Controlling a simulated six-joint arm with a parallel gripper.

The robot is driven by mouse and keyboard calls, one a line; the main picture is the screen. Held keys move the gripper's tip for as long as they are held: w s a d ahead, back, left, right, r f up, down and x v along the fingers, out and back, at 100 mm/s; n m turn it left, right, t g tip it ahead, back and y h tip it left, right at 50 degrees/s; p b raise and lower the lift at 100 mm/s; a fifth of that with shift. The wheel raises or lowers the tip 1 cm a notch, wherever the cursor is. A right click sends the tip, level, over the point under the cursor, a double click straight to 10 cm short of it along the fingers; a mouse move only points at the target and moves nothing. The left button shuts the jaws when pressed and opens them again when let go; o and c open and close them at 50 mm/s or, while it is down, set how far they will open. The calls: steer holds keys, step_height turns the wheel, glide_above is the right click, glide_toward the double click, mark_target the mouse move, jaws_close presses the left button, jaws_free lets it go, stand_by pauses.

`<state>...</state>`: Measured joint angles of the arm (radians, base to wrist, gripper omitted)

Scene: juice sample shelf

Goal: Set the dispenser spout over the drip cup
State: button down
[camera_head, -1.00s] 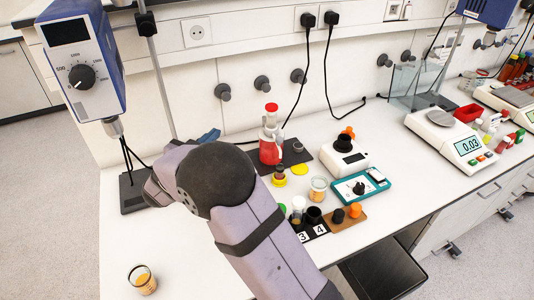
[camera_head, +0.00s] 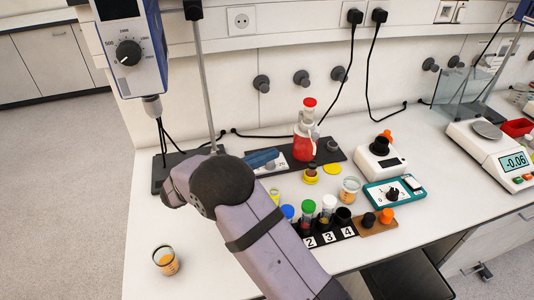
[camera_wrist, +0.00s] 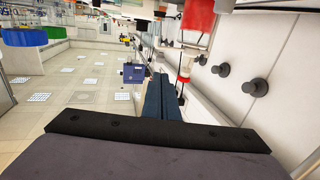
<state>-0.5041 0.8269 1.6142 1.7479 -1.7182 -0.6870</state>
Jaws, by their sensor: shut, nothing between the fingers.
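The dispenser (camera_head: 306,143) is a red bottle with a white top and a red cap, upright on a black plate (camera_head: 337,157). It also shows in the wrist view (camera_wrist: 200,16), tilted, at the top. My gripper (camera_head: 264,158) has blue fingers, low over the plate's left part and left of the bottle, apart from it in the picture. In the wrist view the fingers (camera_wrist: 160,98) are together with nothing between them. I cannot tell for sure which vessel is the drip cup; a small yellow-based cup (camera_head: 311,173) stands in front of the plate.
A numbered rack (camera_head: 331,239) with several capped vials stands in front, close to my arm. A beaker (camera_head: 166,261) of orange liquid is front left. A stirrer stand (camera_head: 206,90) rises behind my arm. A jar (camera_head: 349,190), white device (camera_head: 378,164) and teal device (camera_head: 394,193) stand right.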

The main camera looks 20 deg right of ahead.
steer(key=p, duration=0.4)
glide_toward(313, 143)
steer(key=d+r, duration=0.1)
steer(key=d, duration=0.1)
steer(key=d+r, duration=0.1)
steer(key=r, duration=0.1)
steer(key=shift+w+d, duration=0.35)
steer(key=shift+w, duration=0.05)
steer(key=shift+p+x, duration=0.3)
steer(key=shift+x, duration=0.55)
steer(key=shift+f, duration=0.15)
steer(key=shift+s+d+n+t+y, duration=0.4)
steer(key=shift+d+n+t, duration=0.3)
steer(key=shift+t, duration=0.3)
steer(key=shift+s+d+n+t+y, duration=0.25)
steer(key=shift+d+n+t+y, duration=0.25)
steer(key=shift+d+n+t, duration=0.4)
steer(key=w+d+n+t+y+b, duration=0.4)
steer(key=d+b, duration=0.5)
steer(key=d, duration=0.3)
steer(key=shift+n+t+y, duration=0.3)
steer(key=shift+t+y, duration=0.3)
steer(key=shift+t, duration=0.4)
